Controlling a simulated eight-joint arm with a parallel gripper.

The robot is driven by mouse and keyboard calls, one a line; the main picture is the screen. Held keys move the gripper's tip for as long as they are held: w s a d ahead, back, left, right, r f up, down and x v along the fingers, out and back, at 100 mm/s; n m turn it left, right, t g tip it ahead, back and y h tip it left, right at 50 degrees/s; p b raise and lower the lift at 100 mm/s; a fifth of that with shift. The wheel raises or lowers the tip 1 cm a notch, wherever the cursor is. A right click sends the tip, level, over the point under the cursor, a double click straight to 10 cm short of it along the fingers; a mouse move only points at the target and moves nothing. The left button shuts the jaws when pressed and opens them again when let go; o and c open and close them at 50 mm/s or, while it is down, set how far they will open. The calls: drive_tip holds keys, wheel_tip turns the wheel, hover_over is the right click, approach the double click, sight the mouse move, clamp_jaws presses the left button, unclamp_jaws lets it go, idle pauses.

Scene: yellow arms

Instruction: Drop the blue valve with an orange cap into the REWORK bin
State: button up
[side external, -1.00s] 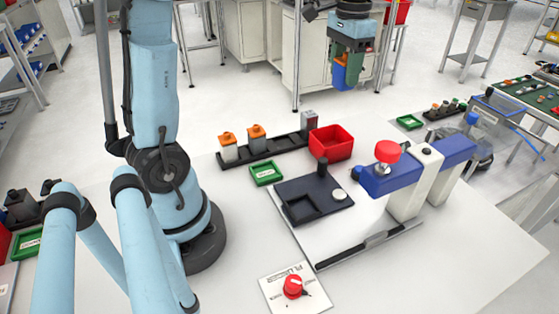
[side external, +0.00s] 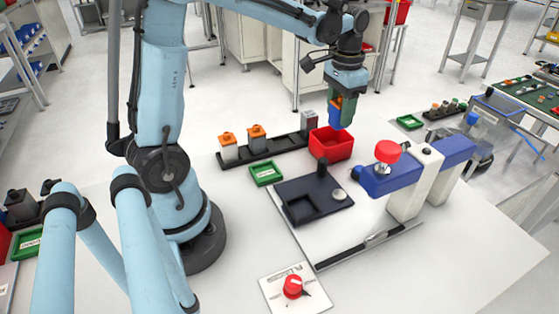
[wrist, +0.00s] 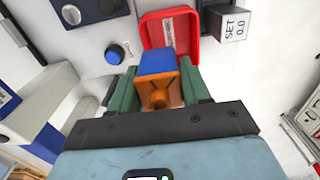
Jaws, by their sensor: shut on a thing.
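My gripper (side external: 343,103) is shut on the blue valve with an orange cap (side external: 337,116). It holds the valve just above the red bin (side external: 331,143), near the bin's back right side. In the wrist view the valve (wrist: 155,63) sits between the green fingers (wrist: 158,88), with its orange cap nearer the camera and its blue body pointing away. The red bin also shows in the wrist view (wrist: 192,48), partly hidden behind the valve. A label on its wall is too small to read.
A green tray (side external: 266,173), a black fixture plate (side external: 316,198) and a blue-and-white press (side external: 420,172) with a red knob are close by.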

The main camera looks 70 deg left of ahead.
drive_tip(key=shift+f, duration=0.35)
drive_tip(key=o, duration=1.2)
wheel_tip(320, 180, up, 12)
drive_tip(key=shift+r, duration=0.1)
drive_tip(key=shift+s+d, duration=0.1)
drive_tip(key=shift+s+d, duration=0.2)
drive_tip(key=shift+d, duration=0.05)
drive_tip(key=s+d+f+t, duration=0.2)
drive_tip(key=s+d+f, duration=0.1)
drive_tip(key=s+d+f+t, duration=0.2)
drive_tip(key=s+d+f, duration=0.1)
drive_tip(key=s+d+f+t, duration=0.3)
drive_tip(key=s, duration=0.1)
drive_tip(key=shift+f, duration=0.1)
